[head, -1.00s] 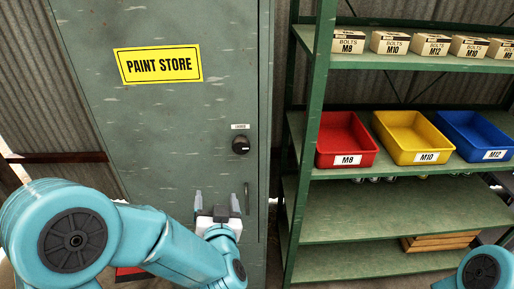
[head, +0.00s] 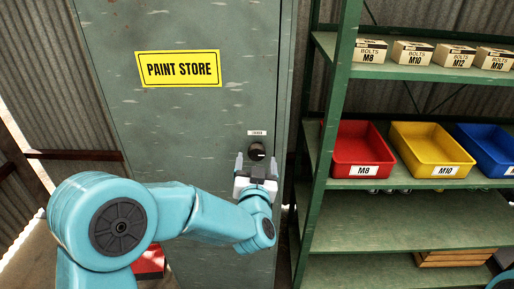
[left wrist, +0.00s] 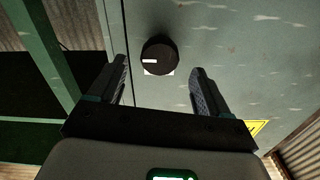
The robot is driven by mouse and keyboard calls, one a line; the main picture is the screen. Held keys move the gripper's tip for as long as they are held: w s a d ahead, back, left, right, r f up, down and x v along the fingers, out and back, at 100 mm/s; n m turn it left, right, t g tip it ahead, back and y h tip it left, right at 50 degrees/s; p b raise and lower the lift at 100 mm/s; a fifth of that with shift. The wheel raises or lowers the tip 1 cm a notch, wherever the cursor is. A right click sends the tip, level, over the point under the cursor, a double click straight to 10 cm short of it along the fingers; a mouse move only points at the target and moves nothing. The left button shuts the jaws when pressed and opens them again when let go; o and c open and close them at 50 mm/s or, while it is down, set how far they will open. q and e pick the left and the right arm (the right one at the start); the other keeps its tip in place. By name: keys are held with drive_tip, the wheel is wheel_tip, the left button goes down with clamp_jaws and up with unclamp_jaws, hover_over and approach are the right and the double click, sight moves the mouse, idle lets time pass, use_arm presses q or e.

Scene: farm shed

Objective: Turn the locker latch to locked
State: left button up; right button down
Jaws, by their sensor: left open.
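The locker latch is a round black knob (head: 257,150) on the green-grey locker door (head: 190,115). A small white label (head: 257,132) sits just above it, too small to read surely. My left gripper (head: 256,161) is open and empty just below and in front of the knob, fingers pointing at the door. In the left wrist view the knob (left wrist: 160,48) lies ahead, between the lines of the two fingers and apart from them. A white pointer mark on the knob lies toward the left of that view. My right gripper is not in view.
A yellow PAINT STORE sign (head: 179,68) is on the door. Right of the locker, a green shelf rack (head: 330,140) holds bolt boxes and red (head: 361,150), yellow (head: 430,150) and blue bins (head: 488,150). A red object (head: 150,262) is low beside my left arm.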

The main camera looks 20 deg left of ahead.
sight(255, 155)
use_arm(q)
drive_tip(key=p+x, duration=0.1)
drive_tip(key=x, duration=0.3)
drive_tip(key=shift+w, duration=0.35)
drive_tip(key=shift+w+a, duration=0.15)
drive_tip(key=c, duration=1)
drive_tip(key=shift+f+b, duration=0.1)
drive_tip(key=shift+b, duration=0.45)
drive_tip(key=n+b, duration=1.1)
drive_tip(key=b, duration=0.2)
drive_tip(key=shift+a+f+b, duration=0.1)
drive_tip(key=shift+b, duration=0.25)
drive_tip(key=n+b, duration=0.3)
drive_tip(key=n, duration=0.1)
drive_tip(key=shift+n+b, duration=1)
drive_tip(key=shift+n, duration=0.3)
